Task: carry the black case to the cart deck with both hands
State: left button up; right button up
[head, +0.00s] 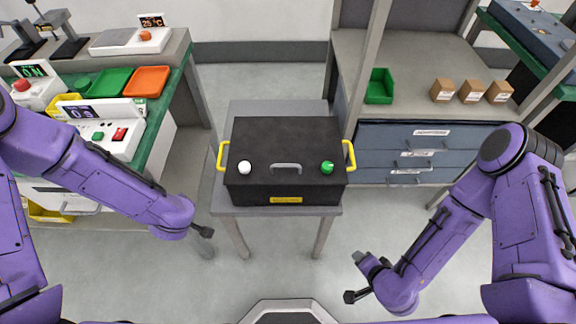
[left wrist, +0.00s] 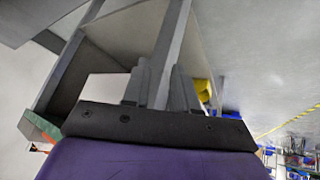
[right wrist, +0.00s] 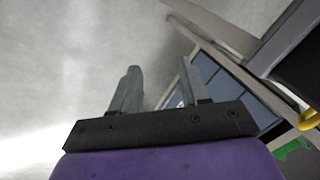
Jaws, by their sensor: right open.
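The black case (head: 287,150) sits level on a small grey table (head: 270,113) in the middle of the head view. It has a yellow handle on its left side (head: 223,156) and another on its right side (head: 349,155). A white knob, a grey handle and a green knob show on it. My left gripper (head: 204,232) is below and left of the case, apart from it; its fingers show close together in the left wrist view (left wrist: 160,88). My right gripper (head: 352,277) is open and empty, below and right of the case. I cannot identify a cart deck.
A green-topped bench (head: 158,120) with trays and instruments stands at the left. At the right, a shelf (head: 408,78) holds a green bin (head: 380,86) and small brown boxes above grey-blue drawers (head: 420,135). A post stands close to the case's right. The floor in front is clear.

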pick_arm(q)
jog(key=w+d+r, duration=0.2)
jog(key=w+r, duration=0.1)
jog(key=w, duration=0.2)
pick_arm(e)
jog(key=w+a+m+t+y, duration=0.1)
jog(key=w+m+t, duration=0.15)
jog(key=w, duration=0.45)
pick_arm(q)
jog(key=m+h+b, duration=0.2)
jog(key=m+h, duration=0.4)
jog(key=m, duration=0.5)
send_near(219, 160)
pick_arm(e)
jog(key=m+t+y, duration=0.2)
jog(key=m+t, duration=0.3)
jog(key=t, duration=0.4)
send_near(353, 165)
jog(key=x, duration=0.2)
pick_arm(q)
jog(key=shift+w+a+g, duration=0.2)
jog(key=shift+w+g, duration=0.1)
jog(key=shift+w, duration=0.1)
pick_arm(e)
jog(key=shift+d+f, duration=0.2)
jog(key=shift+f, duration=0.25)
